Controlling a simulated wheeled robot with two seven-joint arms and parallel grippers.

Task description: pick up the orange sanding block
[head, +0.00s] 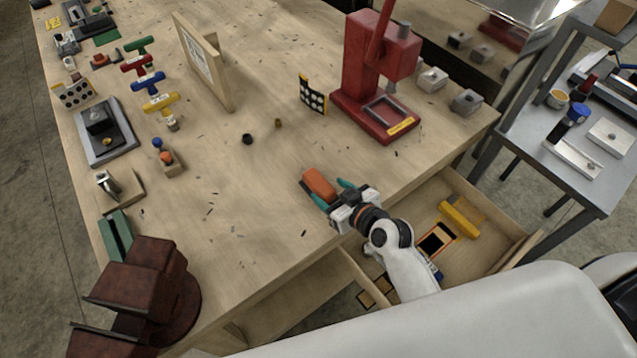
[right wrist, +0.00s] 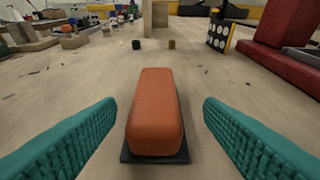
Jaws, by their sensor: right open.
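The orange sanding block (head: 319,184) lies on the wooden workbench (head: 262,190) near its front edge, with a dark base plate under it. In the right wrist view the block (right wrist: 156,110) sits upright in the middle, its length pointing away from me. My right gripper (head: 334,193) is at the block, with its two teal fingers apart. In the right wrist view the fingers of the right gripper (right wrist: 160,134) stand on either side of the block, with a gap on each side. My left gripper is not in view.
A red press (head: 375,75) stands behind and to the right. A dotted card (head: 313,95) and two small dark cylinders (head: 247,138) stand beyond the block. A dark red vise (head: 145,290) is at the front left. An open drawer (head: 490,238) sits below the bench edge.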

